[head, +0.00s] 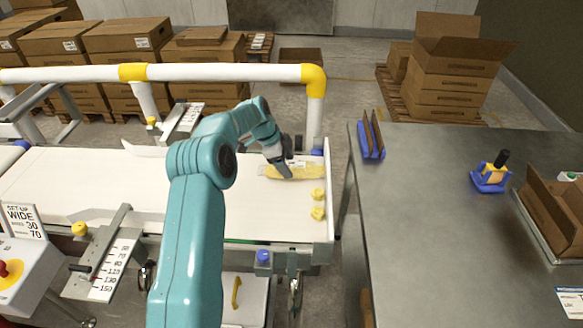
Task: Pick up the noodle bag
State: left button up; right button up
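The noodle bag (309,172) is a flat, pale yellow packet lying on the right end of the white belt (130,188), near its far side. My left arm reaches in from the bottom, and its gripper (287,172) points down at the bag's left half. The dark fingers hide part of the bag. They look to be at or just above it, but I cannot tell whether they touch it or how far apart they are. My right gripper is not in view.
Two small yellow pieces (318,204) sit at the belt's right end, nearer than the bag. A white and yellow rail (220,72) runs behind the belt. A grey table (425,220) stands right, holding a blue holder (370,140) and a blue-yellow tool (491,176).

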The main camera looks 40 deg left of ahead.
aim_at(288, 164)
pick_arm(q)
jog(key=x, duration=0.2)
jog(key=a+x, duration=0.1)
jog(key=x, duration=0.1)
jog(key=shift+w, duration=0.15)
jog(key=shift+s+d+r, duration=0.3)
jog(key=shift+r, duration=0.05)
jog(key=shift+w+a+f, duration=0.15)
jog(key=shift+w+f, duration=0.05)
jog(key=shift+f, duration=0.05)
jog(key=c, duration=0.9)
jog(key=shift+o, duration=0.2)
jog(key=shift+s+r, duration=0.1)
